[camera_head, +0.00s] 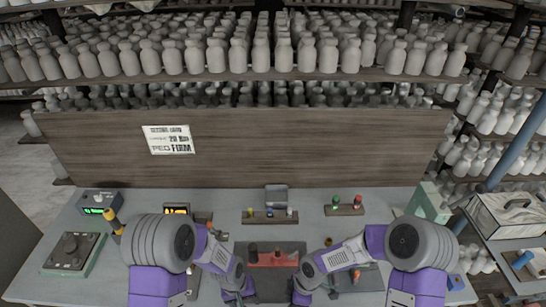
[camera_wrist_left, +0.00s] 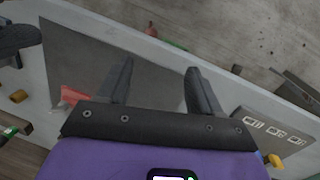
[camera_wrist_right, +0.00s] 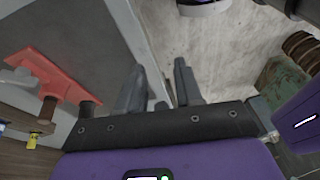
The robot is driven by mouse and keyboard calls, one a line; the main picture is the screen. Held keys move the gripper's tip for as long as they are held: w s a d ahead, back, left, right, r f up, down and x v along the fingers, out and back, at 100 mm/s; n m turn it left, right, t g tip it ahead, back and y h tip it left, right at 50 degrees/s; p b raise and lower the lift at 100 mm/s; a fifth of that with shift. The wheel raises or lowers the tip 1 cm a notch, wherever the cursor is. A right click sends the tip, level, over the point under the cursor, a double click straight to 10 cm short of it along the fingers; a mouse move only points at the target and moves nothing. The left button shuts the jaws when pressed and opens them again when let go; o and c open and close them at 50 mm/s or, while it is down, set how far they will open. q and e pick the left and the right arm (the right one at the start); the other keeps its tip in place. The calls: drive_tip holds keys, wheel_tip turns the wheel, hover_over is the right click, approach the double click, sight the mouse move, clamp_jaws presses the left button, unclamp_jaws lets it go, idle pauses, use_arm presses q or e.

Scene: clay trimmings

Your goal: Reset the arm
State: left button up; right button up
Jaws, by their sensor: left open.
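My left gripper (camera_head: 238,296) is low at the front edge of the grey table (camera_head: 215,205), left of the middle. In the left wrist view its two fingers (camera_wrist_left: 160,68) stand apart with nothing between them. My right gripper (camera_head: 300,294) is beside it, to the right of the middle. In the right wrist view its fingers (camera_wrist_right: 160,68) are also apart and empty. Both arms are bent, with their forearms reaching inward over the table. The gripper tips are small and partly hidden in the head view.
A red piece (camera_head: 273,258) lies on a dark mat (camera_head: 290,246) between the forearms; it also shows in the right wrist view (camera_wrist_right: 60,82). A round-knobbed device (camera_head: 72,250) stands left. A small rack (camera_head: 270,217) is behind. A toolbox (camera_head: 508,215) stands right.

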use_arm(q)
drive_tip(key=s+f+h, duration=0.2)
drive_tip(key=s+f, duration=0.4)
drive_tip(key=s, duration=0.6)
use_arm(e)
drive_tip(key=s+d+f+m+t, duration=0.15)
drive_tip(key=s+f+m, duration=0.35)
drive_tip(key=m, duration=0.5)
drive_tip(key=s+d+f+m, duration=0.25)
drive_tip(key=s+m, duration=0.35)
drive_tip(key=m, duration=0.4)
use_arm(q)
wheel_tip(320, 180, down, 14)
drive_tip(key=t+b, duration=0.1)
drive_tip(key=b, duration=1.3)
drive_tip(key=shift+s+a+r, duration=0.15)
drive_tip(key=shift+a, duration=0.2)
use_arm(e)
wheel_tip(320, 180, down, 14)
drive_tip(key=shift+y, duration=0.4)
